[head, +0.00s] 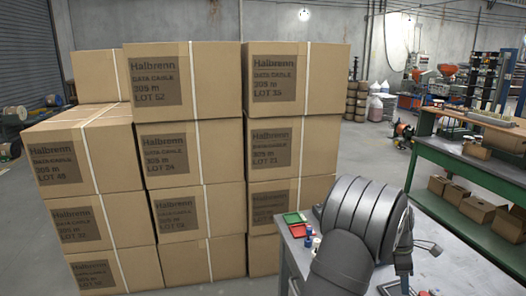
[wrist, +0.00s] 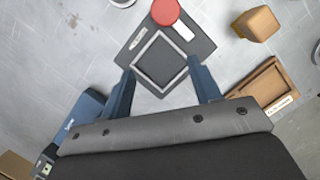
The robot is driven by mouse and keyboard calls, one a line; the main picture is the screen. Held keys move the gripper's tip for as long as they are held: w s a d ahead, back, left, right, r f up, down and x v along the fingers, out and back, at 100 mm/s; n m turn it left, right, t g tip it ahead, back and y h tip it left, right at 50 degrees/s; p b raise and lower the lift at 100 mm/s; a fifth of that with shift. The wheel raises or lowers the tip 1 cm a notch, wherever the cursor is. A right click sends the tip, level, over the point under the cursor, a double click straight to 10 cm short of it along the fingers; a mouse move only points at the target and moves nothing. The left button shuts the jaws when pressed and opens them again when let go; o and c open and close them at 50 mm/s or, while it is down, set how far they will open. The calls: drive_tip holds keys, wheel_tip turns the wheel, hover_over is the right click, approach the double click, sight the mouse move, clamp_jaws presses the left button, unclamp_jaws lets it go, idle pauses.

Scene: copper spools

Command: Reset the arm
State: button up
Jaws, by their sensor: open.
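My gripper (wrist: 163,84) shows in the wrist view with its two blue fingers spread apart. Nothing is held between them. A dark grey plate with a raised square frame (wrist: 187,42) lies below and beyond the fingertips. The frame looks empty. In the head view my grey arm is bent over the workbench (head: 458,268) at the lower right, and it hides much of the bench top. I cannot make out the fingers there.
In the wrist view, a red round object (wrist: 165,12) is by the plate, a small cardboard box (wrist: 257,23) and brown tray (wrist: 262,84) lie right, a blue object (wrist: 82,110) left. In the head view, stacked cartons (head: 195,150) stand left; a green bench (head: 465,165) stands right.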

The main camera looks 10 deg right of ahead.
drive_tip(key=shift+w+f, duration=0.25)
drive_tip(key=shift+f, duration=0.9)
drive_tip(key=shift+r, duration=0.1)
drive_tip(key=shift+r, duration=0.3)
drive_tip(key=s+r, duration=0.2)
drive_tip(key=r, duration=0.1)
drive_tip(key=shift+s+d+r, duration=0.1)
drive_tip(key=shift+s+r, duration=0.05)
drive_tip(key=shift+s, duration=0.1)
drive_tip(key=s+r, duration=0.5)
drive_tip(key=s, duration=0.4)
drive_tip(key=shift+w+a+r, duration=0.1)
drive_tip(key=shift+w+a, duration=0.45)
drive_tip(key=shift+a, duration=0.25)
drive_tip(key=shift+w+a+r, duration=0.1)
drive_tip(key=shift+w+a, duration=0.5)
drive_tip(key=shift+a, duration=0.2)
drive_tip(key=shift+w+a+r, duration=0.1)
drive_tip(key=shift+w+a, duration=0.45)
drive_tip(key=shift+a, duration=0.25)
